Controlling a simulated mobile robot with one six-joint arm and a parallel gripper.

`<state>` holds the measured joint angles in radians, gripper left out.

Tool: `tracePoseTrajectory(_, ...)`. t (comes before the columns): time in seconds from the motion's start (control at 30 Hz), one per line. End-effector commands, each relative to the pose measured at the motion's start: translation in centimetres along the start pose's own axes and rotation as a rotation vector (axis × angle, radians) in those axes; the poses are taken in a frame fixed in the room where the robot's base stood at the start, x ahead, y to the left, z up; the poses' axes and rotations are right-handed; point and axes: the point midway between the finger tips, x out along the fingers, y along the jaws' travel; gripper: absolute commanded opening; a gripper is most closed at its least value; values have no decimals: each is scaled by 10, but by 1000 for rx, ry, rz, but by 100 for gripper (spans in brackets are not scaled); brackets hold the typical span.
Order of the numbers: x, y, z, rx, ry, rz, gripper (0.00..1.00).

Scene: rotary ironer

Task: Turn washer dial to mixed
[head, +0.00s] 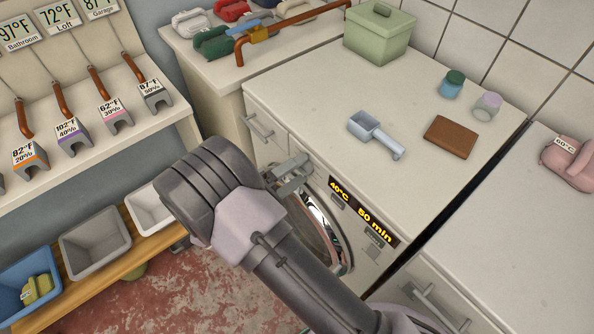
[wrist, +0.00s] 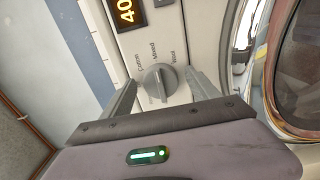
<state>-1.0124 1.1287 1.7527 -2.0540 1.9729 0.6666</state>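The washer dial (wrist: 158,83) is a round grey knob with a raised ridge, on the pale washer panel in the wrist view. Labels reading Cotton, Mixed and Wool fan out above it. The ridge runs roughly up and down in the picture, toward the labels; I cannot tell exactly which label it marks. My gripper (wrist: 161,79) is open, with one finger on each side of the dial and gaps showing between. In the head view my gripper (head: 288,175) is at the washer (head: 362,222) front, left of the lit display, and the dial is hidden.
The display (head: 362,211) reads 40°C and 50 min. The round door (head: 325,228) is just below my gripper. On top are a scoop (head: 375,134), a brown block (head: 451,137), two small jars and a green box (head: 379,31). Bins stand on a low shelf at left.

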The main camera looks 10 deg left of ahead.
Motion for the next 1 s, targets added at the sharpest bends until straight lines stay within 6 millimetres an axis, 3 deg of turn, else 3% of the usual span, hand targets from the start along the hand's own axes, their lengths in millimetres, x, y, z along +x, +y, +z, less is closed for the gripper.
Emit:
tracePoseTrajectory(0.37,-8,1,-1,0,2,0,70)
tracePoseTrajectory(0.47,-26,2,-1,1,3,0,70)
tracePoseTrajectory(0.8,-122,2,0,1,4,-1,70)
tracePoseTrajectory(1.0,-162,1,0,1,2,0,70)
